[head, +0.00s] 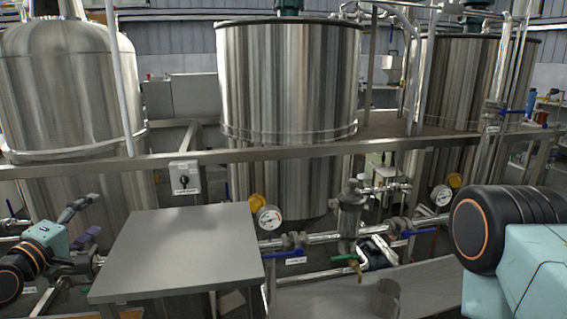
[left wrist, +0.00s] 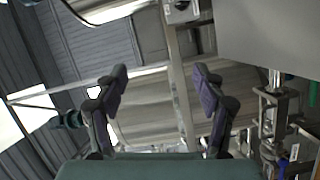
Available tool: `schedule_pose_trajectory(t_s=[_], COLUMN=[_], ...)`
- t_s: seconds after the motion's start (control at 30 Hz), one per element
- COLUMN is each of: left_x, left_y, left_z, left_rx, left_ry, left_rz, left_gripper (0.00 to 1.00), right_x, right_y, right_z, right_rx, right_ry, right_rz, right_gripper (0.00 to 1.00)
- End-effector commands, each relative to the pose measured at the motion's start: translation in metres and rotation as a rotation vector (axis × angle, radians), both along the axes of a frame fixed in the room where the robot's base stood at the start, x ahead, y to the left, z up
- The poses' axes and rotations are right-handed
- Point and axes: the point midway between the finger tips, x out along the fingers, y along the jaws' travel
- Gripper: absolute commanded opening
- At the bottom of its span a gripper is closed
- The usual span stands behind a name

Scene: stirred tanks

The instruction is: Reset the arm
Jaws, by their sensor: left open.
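My left gripper (head: 92,217) is at the left of the head view, beside the left edge of the grey table. Its two dark fingers are spread apart with nothing between them. In the left wrist view the open fingers (left wrist: 160,82) stand apart, with the frame and tank metal showing behind the gap. A teal and black part of my right arm (head: 500,235) fills the right side of the head view. My right gripper is not in view.
A bare grey table (head: 185,250) stands close by at the left. Steel tanks (head: 288,80) rise behind a metal rail (head: 270,153) with a switch box (head: 185,178). Pipes, blue-handled valves and a gauge (head: 269,218) run across the middle. A cup (head: 386,298) stands on a lower grey surface.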

Motion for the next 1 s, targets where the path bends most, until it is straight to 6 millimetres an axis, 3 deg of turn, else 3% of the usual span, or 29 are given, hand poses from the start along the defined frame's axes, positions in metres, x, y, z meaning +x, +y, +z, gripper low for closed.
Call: schedule_pose_trajectory(t_s=[0.1,0.2,0.33,0.47,0.7,0.87,1.0], left_x=[-0.003,-0.010,-0.033,-0.071,-0.170,-0.252,-0.328], left_y=[-0.012,-0.032,-0.075,-0.113,-0.164,-0.183,-0.193], left_z=[-0.010,-0.034,-0.097,-0.164,-0.278,-0.341,-0.385], left_rx=[0.084,0.186,0.370,0.536,0.786,0.914,0.987], left_ry=[0.036,0.105,0.267,0.434,0.727,0.916,1.079], left_rz=[0.005,-0.012,-0.087,-0.190,-0.425,-0.597,-0.738], left_gripper=[0.70,0.70,0.70,0.70,0.70,0.70,0.70], right_x=[0.000,0.000,0.000,0.000,0.000,0.000,0.000], right_y=[0.000,0.000,0.000,0.000,0.000,0.000,0.000], right_z=[0.000,-0.004,-0.015,-0.027,-0.049,-0.065,-0.081], right_rx=[0.000,0.000,0.000,0.000,0.000,0.000,0.000], right_ry=[0.000,0.000,0.000,0.000,0.000,0.000,0.000], right_rz=[-0.001,-0.001,0.000,0.000,-0.001,0.000,0.000], right_gripper=[0.40,0.40,0.40,0.40,0.40,0.40,0.40])
